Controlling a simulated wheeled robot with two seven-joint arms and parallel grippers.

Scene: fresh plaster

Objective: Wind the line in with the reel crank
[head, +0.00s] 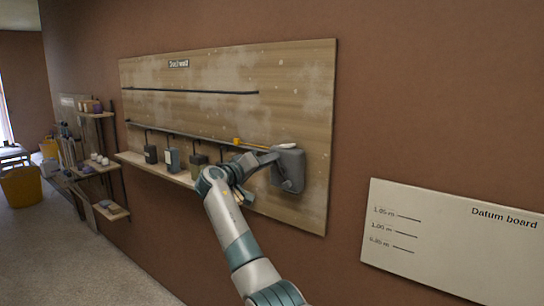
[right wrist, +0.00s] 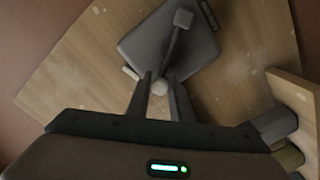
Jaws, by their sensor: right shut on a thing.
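The grey reel (head: 290,160) is a box on the right end of the wooden board. Its crank (right wrist: 175,45) shows in the right wrist view as a dark arm running from a square hub to a pale round knob (right wrist: 160,87). My right gripper (right wrist: 159,82) is shut on the knob, one finger on each side. In the head view my right gripper (head: 272,158) reaches the reel from the left and hides part of the crank. A small yellow piece (head: 237,141) sits by the lower dark strip, left of the reel; the line itself is too thin to tell. My left gripper is not in view.
The wooden board (head: 290,90) hangs on a brown wall. A shelf (head: 135,160) along its lower edge holds several dark boxes, close to my right arm. A white datum board (head: 450,235) is at the right. Shelves and a yellow tub (head: 22,187) stand far left.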

